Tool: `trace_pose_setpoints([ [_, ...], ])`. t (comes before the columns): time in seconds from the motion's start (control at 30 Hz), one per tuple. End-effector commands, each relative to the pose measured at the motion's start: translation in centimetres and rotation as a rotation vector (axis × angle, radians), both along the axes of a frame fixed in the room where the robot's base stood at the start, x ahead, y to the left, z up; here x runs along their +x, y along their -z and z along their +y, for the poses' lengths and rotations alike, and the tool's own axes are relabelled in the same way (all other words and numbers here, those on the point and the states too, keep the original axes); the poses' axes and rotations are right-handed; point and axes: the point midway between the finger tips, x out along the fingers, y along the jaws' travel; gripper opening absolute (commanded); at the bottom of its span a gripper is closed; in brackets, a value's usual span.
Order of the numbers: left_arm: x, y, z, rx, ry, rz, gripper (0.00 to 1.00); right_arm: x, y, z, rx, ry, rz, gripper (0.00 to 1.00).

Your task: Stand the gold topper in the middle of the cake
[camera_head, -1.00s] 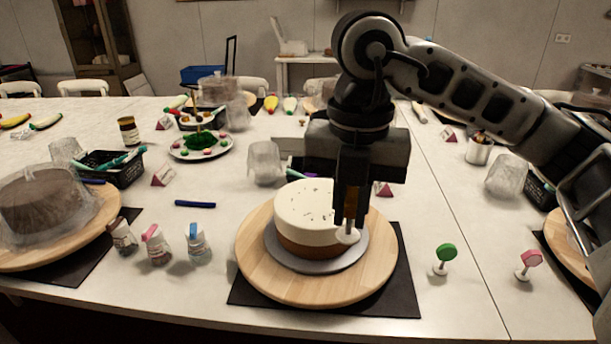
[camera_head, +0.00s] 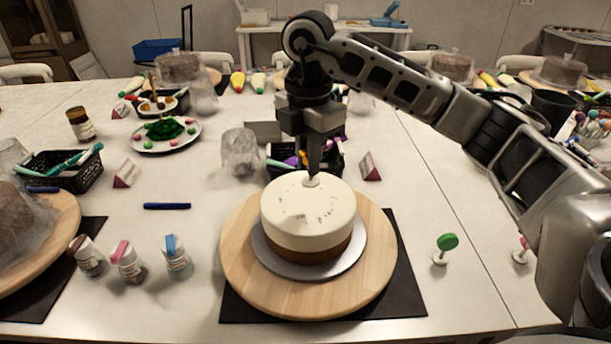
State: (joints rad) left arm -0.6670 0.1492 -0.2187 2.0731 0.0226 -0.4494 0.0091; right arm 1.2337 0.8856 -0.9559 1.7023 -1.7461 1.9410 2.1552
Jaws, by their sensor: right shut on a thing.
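The cake (camera_head: 305,225) has a white top and a brown lower band. It stands on a grey disc (camera_head: 345,252) on a round wooden turntable (camera_head: 245,265). My right gripper (camera_head: 313,172) points down over the back part of the cake's top, behind its middle. It is shut on the topper, whose pale round base (camera_head: 311,181) shows below the fingertips. The topper's gold part is mostly hidden by the fingers. I cannot tell whether the base touches the cake. My left gripper is not in view.
A green topper (camera_head: 446,243) and a pink one (camera_head: 521,243) stand right of the turntable. Several small bottles (camera_head: 128,262) stand to its left. A black basket (camera_head: 335,165) is behind the cake. The table between the bottles and the turntable is clear.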

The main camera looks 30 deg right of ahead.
Motion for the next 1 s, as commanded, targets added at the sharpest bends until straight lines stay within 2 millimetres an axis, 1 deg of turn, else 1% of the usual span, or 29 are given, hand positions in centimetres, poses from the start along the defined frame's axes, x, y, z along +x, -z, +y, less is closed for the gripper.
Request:
trace_pose_setpoints([
  [0.1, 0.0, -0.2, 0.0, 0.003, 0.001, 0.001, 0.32, 1.2, 1.5, -0.6, 0.000, 0.001, 0.001, 0.00],
  [0.27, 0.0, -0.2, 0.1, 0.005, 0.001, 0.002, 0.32, 1.9, 2.4, -0.8, 0.001, 0.000, -0.001, 0.00],
  [0.37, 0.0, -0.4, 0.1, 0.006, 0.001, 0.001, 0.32, 2.6, 3.4, -1.2, 0.000, 0.000, 0.000, 0.00],
  [0.53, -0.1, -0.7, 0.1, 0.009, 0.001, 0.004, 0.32, 2.5, 5.8, -1.2, 0.000, -0.001, 0.001, 0.00],
  [0.7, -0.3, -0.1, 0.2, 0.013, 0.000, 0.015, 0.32, 2.5, 6.3, -1.2, 0.000, -0.001, -0.003, 0.00],
  [0.87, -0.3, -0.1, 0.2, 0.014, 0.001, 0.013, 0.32, 2.5, 6.3, -1.2, 0.000, -0.001, -0.003, 0.00],
  [0.97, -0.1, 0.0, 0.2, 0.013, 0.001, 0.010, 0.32, 2.5, 6.7, -1.2, 0.000, -0.001, -0.002, 0.00],
  [1.0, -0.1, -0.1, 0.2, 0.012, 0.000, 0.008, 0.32, 2.5, 6.7, -1.2, 0.000, -0.001, -0.002, 0.17],
])
